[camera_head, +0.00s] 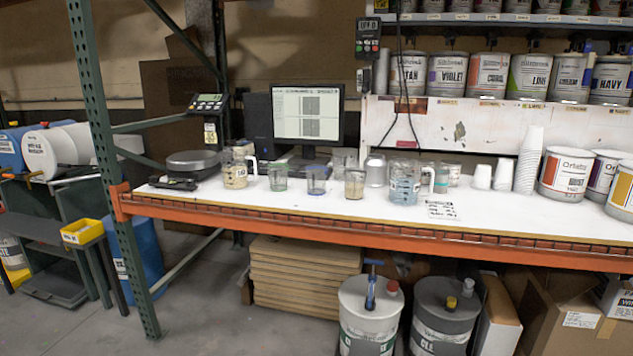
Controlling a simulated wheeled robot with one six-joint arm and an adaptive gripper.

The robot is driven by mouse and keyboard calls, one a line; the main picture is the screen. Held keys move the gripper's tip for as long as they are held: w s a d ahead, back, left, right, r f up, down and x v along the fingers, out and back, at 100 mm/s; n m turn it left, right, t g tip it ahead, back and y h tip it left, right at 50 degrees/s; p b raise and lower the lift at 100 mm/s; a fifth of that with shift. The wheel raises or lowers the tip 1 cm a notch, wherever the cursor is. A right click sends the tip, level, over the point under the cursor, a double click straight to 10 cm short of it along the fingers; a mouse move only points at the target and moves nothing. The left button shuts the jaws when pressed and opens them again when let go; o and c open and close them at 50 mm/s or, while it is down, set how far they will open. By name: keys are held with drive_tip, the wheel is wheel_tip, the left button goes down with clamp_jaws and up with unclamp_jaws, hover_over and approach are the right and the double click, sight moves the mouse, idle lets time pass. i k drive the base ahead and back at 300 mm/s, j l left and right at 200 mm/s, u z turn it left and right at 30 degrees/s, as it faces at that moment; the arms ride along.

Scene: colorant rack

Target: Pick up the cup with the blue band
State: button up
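A small clear cup with a blue band (317,181) stands upright on the white bench top (290,208), near the middle of the bench. A similar cup with a greenish tint (278,178) stands to its left. Another cup with a tan lower part (354,185) stands to its right. The three cups stand apart, with small gaps between them. My gripper is not in view.
A handled jug with yellowish contents (235,176) stands left of the cups; a larger bluish jug (404,187) stands right. The monitor (308,115) is behind. White cup stacks (528,160) and paint cans (566,174) stand farther right. The orange front beam (370,231) edges the bench.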

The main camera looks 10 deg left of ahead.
sight(315, 175)
drive_tip(key=i+j+u, duration=0.5)
drive_tip(key=i+u, duration=0.25)
drive_tip(key=i, duration=0.25)
drive_tip(key=i+u, duration=0.4)
drive_tip(key=i, duration=0.15)
